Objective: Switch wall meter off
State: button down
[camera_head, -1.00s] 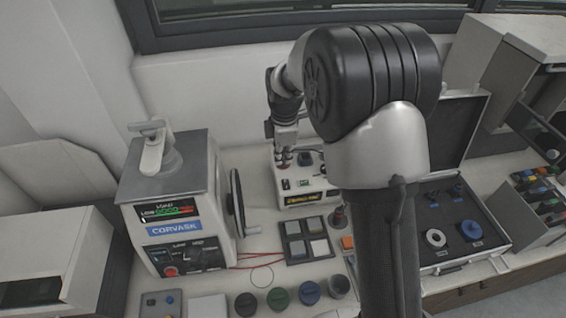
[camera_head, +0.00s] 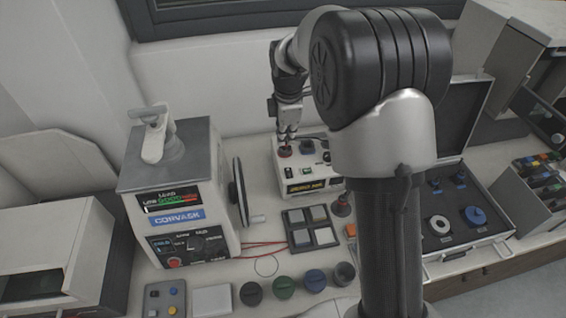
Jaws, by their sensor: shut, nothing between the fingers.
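No meter fixed to the wall shows clearly, and I cannot tell which device the task calls the wall meter. My gripper (camera_head: 286,138) is shut and empty, pointing down over the back left of a small white box. This white instrument box (camera_head: 312,178) stands on the bench against the wall. I cannot tell whether the fingertips touch the red knob. My arm hides the box's right side.
The grey-topped CORVASK press (camera_head: 176,195) with its handwheel (camera_head: 239,192) stands left of the box. A tray of square pieces (camera_head: 311,229) and several round pots lie in front. An open case (camera_head: 455,245) lies on the right.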

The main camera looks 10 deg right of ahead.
aim_at(284, 175)
jog(key=f+b, duration=0.1)
jog(key=f, duration=0.3)
jog(key=w+f+b, duration=0.1)
jog(key=f, duration=0.4)
jog(key=f+b, duration=0.1)
jog(key=f, duration=0.4)
jog(key=shift+w+a, duration=0.1)
jog(key=shift+w, duration=0.3)
jog(key=shift+w+f, duration=0.1)
jog(key=shift+f, duration=0.3)
jog(key=shift+s, duration=0.2)
jog(key=shift+s+r, duration=0.15)
jog(key=shift+s, duration=0.5)
jog(key=shift+w, duration=0.1)
